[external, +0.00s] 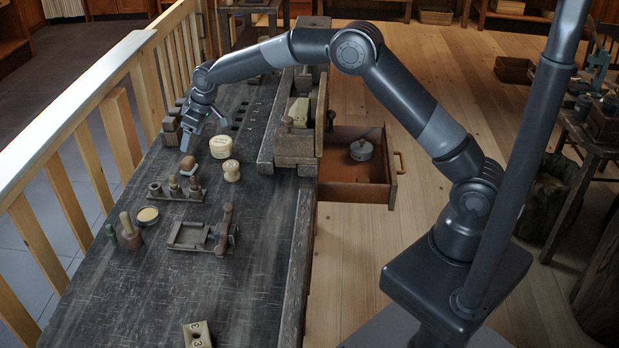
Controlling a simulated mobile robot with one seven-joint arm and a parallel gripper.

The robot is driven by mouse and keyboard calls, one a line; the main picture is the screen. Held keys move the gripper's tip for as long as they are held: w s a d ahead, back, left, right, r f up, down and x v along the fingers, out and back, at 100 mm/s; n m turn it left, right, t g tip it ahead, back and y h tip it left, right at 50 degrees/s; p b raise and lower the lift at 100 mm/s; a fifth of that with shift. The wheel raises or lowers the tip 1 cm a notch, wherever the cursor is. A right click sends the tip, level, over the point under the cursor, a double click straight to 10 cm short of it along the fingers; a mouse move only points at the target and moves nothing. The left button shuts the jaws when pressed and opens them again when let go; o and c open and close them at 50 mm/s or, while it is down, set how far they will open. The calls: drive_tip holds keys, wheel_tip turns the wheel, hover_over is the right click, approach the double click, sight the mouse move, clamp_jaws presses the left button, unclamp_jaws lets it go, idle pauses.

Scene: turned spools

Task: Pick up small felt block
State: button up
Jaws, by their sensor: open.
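My gripper (204,137) is open and empty above the far left part of the dark workbench (240,265), its fingers pointing down. A small brown block-like piece with a pale edge (188,166) lies on the bench just below and nearer the camera than the fingers. It may be the small felt block, but I cannot tell its material at this size. The gripper appears apart from it. A pale block with dark marks (198,335) lies at the bench's near edge, far from the gripper.
A cream round tub (221,147) and a pale turned spool (232,171) stand right of the brown piece. A peg rack (177,190) is close in front. A wooden vise (203,236) sits nearer. An open drawer (345,185) holds a grey lidded pot (361,150). The near bench is mostly clear.

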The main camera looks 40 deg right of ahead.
sight(188, 159)
drive_tip(key=x, duration=0.5)
drive_tip(key=shift+f, duration=0.15)
drive_tip(key=shift+s+x, duration=0.15)
drive_tip(key=shift+x, duration=1.15)
drive_tip(key=shift+s+x, duration=0.2)
drive_tip(key=shift+x, duration=1.05)
drive_tip(key=shift+f, duration=0.1)
drive_tip(key=shift+c, duration=0.5)
drive_tip(key=c, duration=1)
